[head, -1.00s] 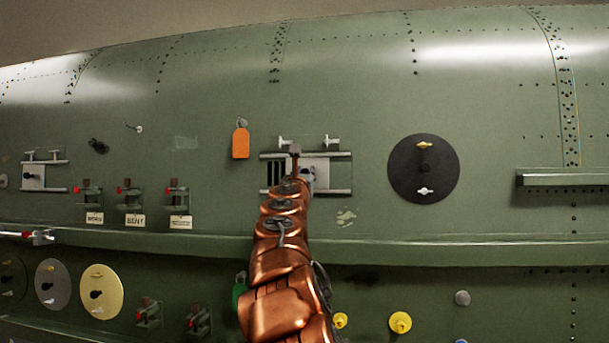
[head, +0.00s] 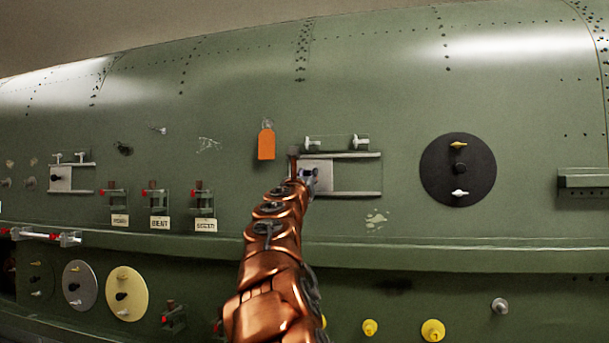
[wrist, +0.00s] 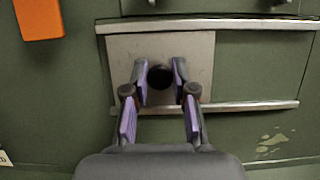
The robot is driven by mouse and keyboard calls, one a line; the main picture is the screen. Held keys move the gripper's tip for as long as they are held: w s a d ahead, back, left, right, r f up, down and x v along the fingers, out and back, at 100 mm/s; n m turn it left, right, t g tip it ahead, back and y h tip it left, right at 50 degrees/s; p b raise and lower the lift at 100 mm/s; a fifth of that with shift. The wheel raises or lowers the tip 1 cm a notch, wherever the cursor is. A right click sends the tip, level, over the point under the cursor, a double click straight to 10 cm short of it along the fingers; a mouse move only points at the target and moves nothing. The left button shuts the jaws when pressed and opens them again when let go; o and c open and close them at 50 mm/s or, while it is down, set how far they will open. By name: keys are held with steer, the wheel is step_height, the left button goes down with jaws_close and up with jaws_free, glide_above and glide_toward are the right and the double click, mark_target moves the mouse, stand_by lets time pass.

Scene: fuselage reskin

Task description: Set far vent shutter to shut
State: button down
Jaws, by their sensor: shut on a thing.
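The vent shutter in front of me is a pale metal plate (head: 321,174) between two horizontal rails, also in the wrist view (wrist: 120,65). The plate sits at the left end of the rails, and no slots show. A dark round knob (wrist: 160,77) stands on the plate. My gripper (wrist: 160,80) is shut on this knob, one finger on each side; in the head view my gripper (head: 305,178) partly hides the plate's left edge. A second, smaller vent shutter (head: 62,179) is further left, its plate at the left of its rails.
An orange tag (head: 266,143) hangs just left of the shutter, and a black disc (head: 457,170) is to its right. Two pale pegs (head: 336,142) stick out above the top rail. Red-tipped latches (head: 152,195) stand to the left. A ledge runs below.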

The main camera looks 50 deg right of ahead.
steer(key=c, duration=1)
jaws_free()
steer(key=shift+w+a, duration=0.15)
steer(key=shift+w, duration=0.1)
steer(key=shift+o, duration=0.2)
steer(key=shift+s, duration=0.1)
